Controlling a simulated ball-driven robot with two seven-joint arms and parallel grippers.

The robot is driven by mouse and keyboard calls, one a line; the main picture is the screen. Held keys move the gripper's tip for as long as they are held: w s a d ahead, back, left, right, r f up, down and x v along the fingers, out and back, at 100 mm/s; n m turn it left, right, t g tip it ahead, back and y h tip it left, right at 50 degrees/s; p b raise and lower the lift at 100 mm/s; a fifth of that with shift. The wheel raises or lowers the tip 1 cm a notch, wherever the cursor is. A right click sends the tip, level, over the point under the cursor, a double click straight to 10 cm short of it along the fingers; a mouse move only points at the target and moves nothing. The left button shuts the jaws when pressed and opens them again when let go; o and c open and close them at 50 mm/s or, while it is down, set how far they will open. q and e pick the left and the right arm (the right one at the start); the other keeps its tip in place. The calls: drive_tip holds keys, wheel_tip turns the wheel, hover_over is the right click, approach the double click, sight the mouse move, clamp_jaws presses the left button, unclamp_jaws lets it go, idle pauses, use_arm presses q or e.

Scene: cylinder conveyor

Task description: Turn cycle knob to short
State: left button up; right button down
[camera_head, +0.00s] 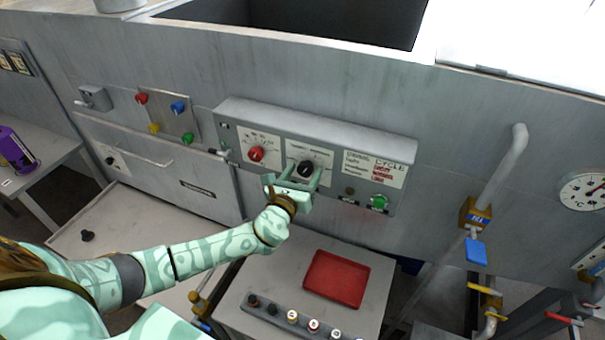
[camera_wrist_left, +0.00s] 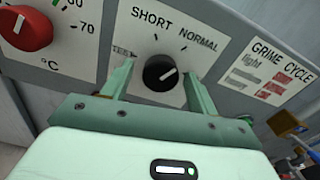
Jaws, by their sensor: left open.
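The cycle knob (camera_head: 305,169) is a round black knob on the grey control panel (camera_head: 400,150). My left gripper (camera_head: 293,176) is open in front of the knob. In the left wrist view its fingers (camera_wrist_left: 161,78) stand on either side of the knob, apart from it. I cannot tell how far the fingertips are from the panel. My right gripper is not in view.
A red temperature knob (camera_head: 256,154) sits left of the cycle knob. A green button (camera_head: 379,202) is at the panel's lower right. Below, a small table holds a red tray (camera_head: 336,279) and several small cylinders. Pipes with a blue-tagged valve (camera_head: 475,252) stand at right.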

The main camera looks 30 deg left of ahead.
use_arm(q)
drive_tip(key=shift+c, duration=0.3)
drive_tip(key=c, duration=0.9)
drive_tip(key=shift+c, duration=0.2)
drive_tip(key=shift+f, duration=0.1)
drive_tip(key=n+b, duration=0.2)
drive_tip(key=shift+s+f+n, duration=0.1)
drive_tip(key=shift+n, duration=0.2)
drive_tip(key=n+b, duration=0.2)
drive_tip(key=shift+n, duration=0.4)
drive_tip(key=n+b, duration=0.1)
drive_tip(key=n, duration=0.2)
drive_tip(key=shift+d+b, duration=0.1)
drive_tip(key=shift+b, duration=0.25)
drive_tip(key=shift+r+n+b, duration=0.25)
drive_tip(key=shift+n+b, duration=0.1)
drive_tip(key=shift+n, duration=1.25)
